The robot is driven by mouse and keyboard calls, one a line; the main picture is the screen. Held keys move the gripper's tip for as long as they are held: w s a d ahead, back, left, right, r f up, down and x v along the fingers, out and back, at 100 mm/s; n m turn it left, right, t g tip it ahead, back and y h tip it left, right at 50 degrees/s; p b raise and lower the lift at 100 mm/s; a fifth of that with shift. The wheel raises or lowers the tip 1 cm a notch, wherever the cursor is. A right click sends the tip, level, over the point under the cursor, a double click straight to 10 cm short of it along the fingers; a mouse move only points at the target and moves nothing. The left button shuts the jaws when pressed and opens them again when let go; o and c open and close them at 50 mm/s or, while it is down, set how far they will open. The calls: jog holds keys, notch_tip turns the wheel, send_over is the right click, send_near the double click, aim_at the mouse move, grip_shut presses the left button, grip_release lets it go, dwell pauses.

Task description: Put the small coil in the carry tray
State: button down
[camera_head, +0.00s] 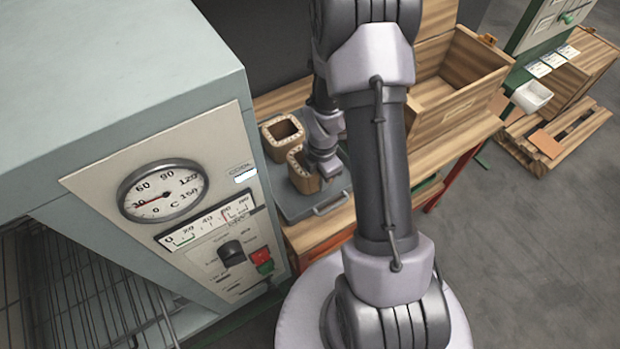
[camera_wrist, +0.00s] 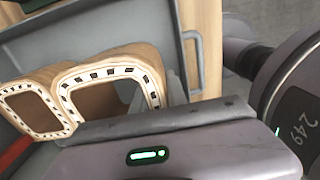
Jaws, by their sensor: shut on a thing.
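Two square, hollow, tan coils with dark slots around their rims stand side by side. The nearer one, which I take for the small coil (camera_head: 304,181), is in my gripper (camera_head: 320,173). In the wrist view this coil (camera_wrist: 110,72) is upright, and my gripper (camera_wrist: 172,98) is shut on its near wall. The other coil (camera_head: 281,151) is just behind it, and also shows at the left of the wrist view (camera_wrist: 34,107). The grey carry tray (camera_head: 330,203), with a bar handle, lies under the held coil. I cannot tell whether the coil touches its floor.
A wooden crate (camera_head: 455,85) with an open top stands on the wooden bench (camera_head: 325,232), right of the tray. A grey oven cabinet (camera_head: 110,85) with a dial stands close on the left. A pallet (camera_head: 570,130) and a white bin (camera_head: 531,97) are far right.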

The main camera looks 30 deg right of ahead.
notch_tip(320, 180, down, 4)
jog(key=shift+f+b, duration=0.15)
jog(key=shift+b, duration=0.45)
jog(key=shift+f, duration=0.1)
jog(key=c, duration=1.3)
grip_release()
notch_tip(320, 180, up, 12)
jog(key=p, duration=0.4)
jog(key=shift+r, duration=0.2)
